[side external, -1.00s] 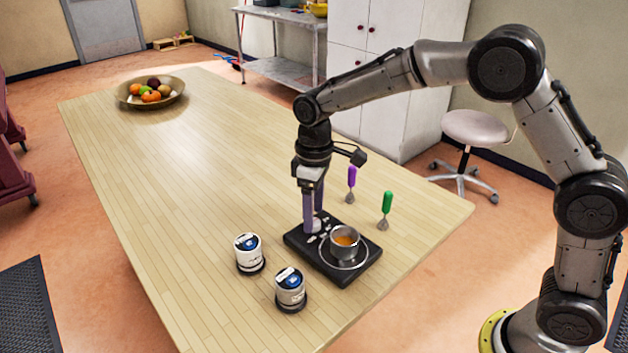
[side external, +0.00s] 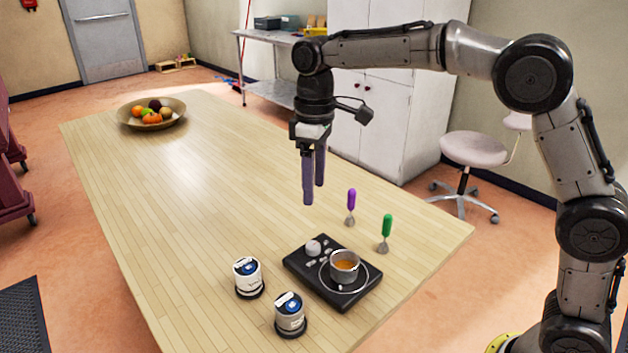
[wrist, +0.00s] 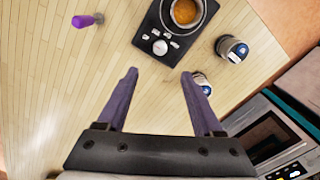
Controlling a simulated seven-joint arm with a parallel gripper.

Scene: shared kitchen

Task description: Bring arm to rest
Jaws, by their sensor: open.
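My gripper (side external: 313,190) is open and empty, with its purple fingers pointing down. It hangs in the air above the table (side external: 180,200), clear of everything. In the wrist view my gripper (wrist: 158,75) shows its two fingers spread apart with nothing between them. Below it is a black hot plate (side external: 302,271) with a white knob (side external: 313,247). A small metal pot (side external: 344,268) with orange contents stands on it. The hot plate also shows at the top of the wrist view (wrist: 148,38).
Two white canisters (side external: 248,277) (side external: 290,314) stand left of and in front of the hot plate. A purple-handled tool (side external: 351,205) and a green-handled tool (side external: 386,232) stand behind it. A fruit bowl (side external: 152,117) is at the far end. The table's middle is clear.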

